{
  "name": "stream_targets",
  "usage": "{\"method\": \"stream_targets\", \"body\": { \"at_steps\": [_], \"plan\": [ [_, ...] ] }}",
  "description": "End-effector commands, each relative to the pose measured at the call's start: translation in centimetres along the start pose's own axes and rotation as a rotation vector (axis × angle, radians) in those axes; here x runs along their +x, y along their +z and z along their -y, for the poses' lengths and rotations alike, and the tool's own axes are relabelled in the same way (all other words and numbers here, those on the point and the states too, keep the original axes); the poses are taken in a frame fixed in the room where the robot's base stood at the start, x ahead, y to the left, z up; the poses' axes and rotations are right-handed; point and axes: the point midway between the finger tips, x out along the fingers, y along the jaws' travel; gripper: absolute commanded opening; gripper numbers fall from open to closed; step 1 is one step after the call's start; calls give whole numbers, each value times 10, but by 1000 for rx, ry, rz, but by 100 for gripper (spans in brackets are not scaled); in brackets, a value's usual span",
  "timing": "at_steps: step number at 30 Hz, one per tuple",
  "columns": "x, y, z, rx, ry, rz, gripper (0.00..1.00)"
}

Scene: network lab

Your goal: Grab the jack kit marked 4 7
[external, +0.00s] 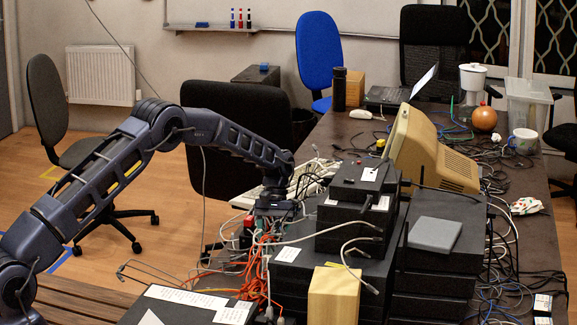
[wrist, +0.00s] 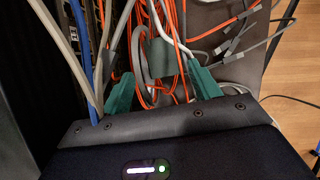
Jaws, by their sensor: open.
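My gripper (wrist: 163,88) shows in the wrist view as two green fingers, apart with a gap between them. A small dark grey-green block (wrist: 160,56) lies just beyond the gap, among orange and grey cables. No marking is readable on it, so I cannot tell whether it is the jack kit marked 4 7. In the external view my gripper (external: 272,213) points down over the cable bundle, left of the stacked black boxes. Its fingertips are hard to make out there. No label reading 4 7 is legible in either view.
Orange cables (external: 262,262) hang under my gripper. Stacked black boxes (external: 345,222) stand close on its right, with a wooden block (external: 335,296) in front. A beige monitor (external: 432,155) stands behind. In the wrist view, grey cable plugs (wrist: 235,42) stick out at upper right.

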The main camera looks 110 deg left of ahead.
Motion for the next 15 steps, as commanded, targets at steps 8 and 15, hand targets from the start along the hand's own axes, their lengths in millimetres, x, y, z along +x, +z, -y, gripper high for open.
{"method": "stream_targets", "body": {
  "at_steps": [8, 15],
  "plan": [
    [20, 1, 1, 1, -1, 1, 62],
    [49, 9, 5, 1, -2, 1, 62]
  ]
}}
